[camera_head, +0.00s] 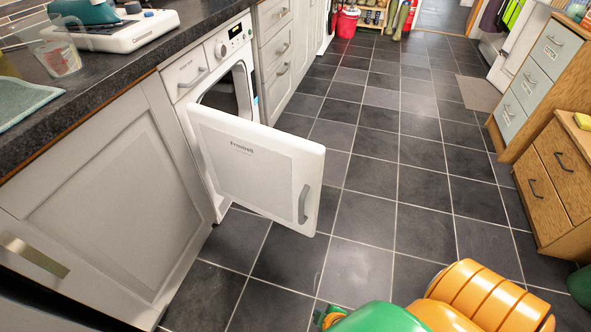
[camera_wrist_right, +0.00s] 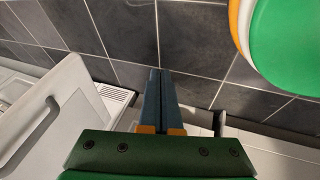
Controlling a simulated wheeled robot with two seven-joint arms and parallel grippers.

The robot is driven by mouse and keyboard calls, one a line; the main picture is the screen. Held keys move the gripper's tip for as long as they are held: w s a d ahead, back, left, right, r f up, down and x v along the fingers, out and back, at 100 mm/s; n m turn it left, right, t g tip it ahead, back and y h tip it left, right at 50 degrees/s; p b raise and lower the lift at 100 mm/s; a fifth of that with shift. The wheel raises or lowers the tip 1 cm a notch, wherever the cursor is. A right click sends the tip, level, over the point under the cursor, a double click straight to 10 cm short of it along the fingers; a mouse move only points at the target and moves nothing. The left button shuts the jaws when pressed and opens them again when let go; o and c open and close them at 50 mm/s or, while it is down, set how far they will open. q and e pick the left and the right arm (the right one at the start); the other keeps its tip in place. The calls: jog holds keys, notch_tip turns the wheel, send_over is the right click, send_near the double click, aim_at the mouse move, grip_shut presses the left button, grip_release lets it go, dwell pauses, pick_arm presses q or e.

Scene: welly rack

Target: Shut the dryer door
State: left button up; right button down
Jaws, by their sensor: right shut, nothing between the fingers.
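The white dryer (camera_head: 222,85) stands under the worktop on the left, its dark drum opening partly visible. Its door (camera_head: 250,165) is swung wide open into the aisle, with a grey handle (camera_head: 304,204) near its free edge. In the right wrist view, a white door-like panel with a grey handle (camera_wrist_right: 35,132) is at the left. My right gripper (camera_wrist_right: 161,72) is shut and empty, its fingers over the floor, to the right of that panel and apart from it. My left gripper is not in view.
Grey cabinets (camera_head: 100,190) flank the dryer under the dark worktop (camera_head: 110,60). Wooden drawer units (camera_head: 560,180) stand on the right. The tiled floor (camera_head: 390,150) between is clear. A red bucket (camera_head: 347,22) stands far back. Green and orange parts of my arm fill the lower right.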

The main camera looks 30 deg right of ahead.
jog(key=w+r+n+t+b, duration=0.1)
jog(key=w+r+n+t, duration=0.25)
jog(key=w+r, duration=0.5)
jog(key=n+t+h+b, duration=0.2)
jog(key=n+t+h, duration=0.2)
jog(key=t, duration=0.5)
send_near(295, 146)
jog(key=s+a, duration=0.5)
jog(key=s, duration=0.1)
jog(key=shift+g, duration=0.25)
jog(key=x, duration=0.4)
jog(key=d+p+x, duration=0.1)
jog(key=x, duration=0.3)
jog(key=d+x, duration=0.1)
jog(key=x, duration=0.3)
jog(key=shift+d+p, duration=0.3)
jog(key=shift+p, duration=0.1)
jog(key=shift+w+d+r, duration=0.1)
jog(key=shift+d, duration=0.2)
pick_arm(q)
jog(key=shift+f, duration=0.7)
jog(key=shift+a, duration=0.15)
pick_arm(e)
jog(key=shift+n, duration=0.25)
